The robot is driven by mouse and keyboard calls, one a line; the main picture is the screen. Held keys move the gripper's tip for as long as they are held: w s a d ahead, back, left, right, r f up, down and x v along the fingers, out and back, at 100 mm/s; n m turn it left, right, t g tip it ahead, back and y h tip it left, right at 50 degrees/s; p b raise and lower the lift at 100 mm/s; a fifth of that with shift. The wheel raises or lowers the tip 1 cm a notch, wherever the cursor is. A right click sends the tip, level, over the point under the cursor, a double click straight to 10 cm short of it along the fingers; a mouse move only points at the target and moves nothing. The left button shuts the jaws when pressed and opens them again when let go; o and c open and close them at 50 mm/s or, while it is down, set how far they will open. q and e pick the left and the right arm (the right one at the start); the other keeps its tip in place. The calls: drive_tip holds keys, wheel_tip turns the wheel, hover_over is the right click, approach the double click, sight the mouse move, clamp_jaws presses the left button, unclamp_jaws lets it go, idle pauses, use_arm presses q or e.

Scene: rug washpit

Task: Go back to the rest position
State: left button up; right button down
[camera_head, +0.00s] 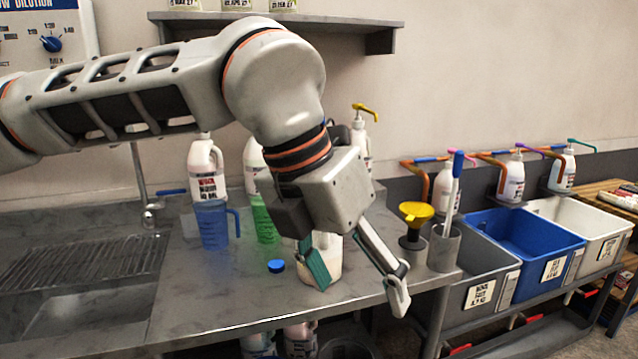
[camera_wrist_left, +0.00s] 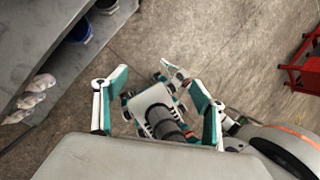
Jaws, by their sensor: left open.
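My left gripper (camera_head: 358,277) hangs over the front edge of the steel bench, fingers apart and pointing down. It is open and nothing is held between its fingers. In the head view one finger overlaps a pale open container (camera_head: 330,258) behind it. The left wrist view shows the two spread fingers (camera_wrist_left: 158,103) with the floor far below. Another gripper (camera_wrist_left: 155,108), apparently my right one, shows beyond and between them; its jaw opening is unclear. My right arm does not show in the head view.
The bench (camera_head: 215,290) holds a blue jug (camera_head: 212,225), a green jug (camera_head: 264,222), white bottles (camera_head: 206,170), a loose blue cap (camera_head: 277,266), a yellow funnel (camera_head: 416,212) and a grey holder (camera_head: 443,248). Bins, including a blue one (camera_head: 525,240), stand right. A shelf (camera_head: 300,22) is above.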

use_arm(q)
drive_tip(key=s+d+m+g+h, duration=0.1)
drive_tip(key=s+d+g+h, duration=0.8)
drive_tip(key=s+d, duration=0.2)
drive_tip(key=w+a+r+n+t+h, duration=0.2)
drive_tip(key=w+r+n+t+h, duration=0.15)
drive_tip(key=w+n+h, duration=0.55)
drive_tip(key=w+a+f+n+t+y, duration=0.3)
drive_tip(key=w+a+f+n+t, duration=0.3)
drive_tip(key=f+n+t, duration=0.35)
drive_tip(key=w+a+f+n+t+y, duration=0.3)
drive_tip(key=w+a+f+n+t, duration=0.4)
drive_tip(key=n+t, duration=0.45)
drive_tip(key=s+a+f+n+y, duration=0.1)
drive_tip(key=a+f+n+y, duration=0.35)
drive_tip(key=f, duration=0.55)
drive_tip(key=s+a+f+n+y, duration=0.25)
drive_tip(key=a+f+y, duration=0.2)
drive_tip(key=f, duration=0.65)
drive_tip(key=s+a+f+n+g+y, duration=0.1)
drive_tip(key=s+a+f+g+y, duration=0.1)
drive_tip(key=s+a+f, duration=0.3)
drive_tip(key=s+a+f+n+g+y, duration=0.2)
drive_tip(key=s+a+f+g, duration=0.2)
drive_tip(key=s+f, duration=0.7)
wheel_tip(320, 180, down, 4)
drive_tip(key=shift+a+f, duration=0.25)
drive_tip(key=shift+a, duration=0.95)
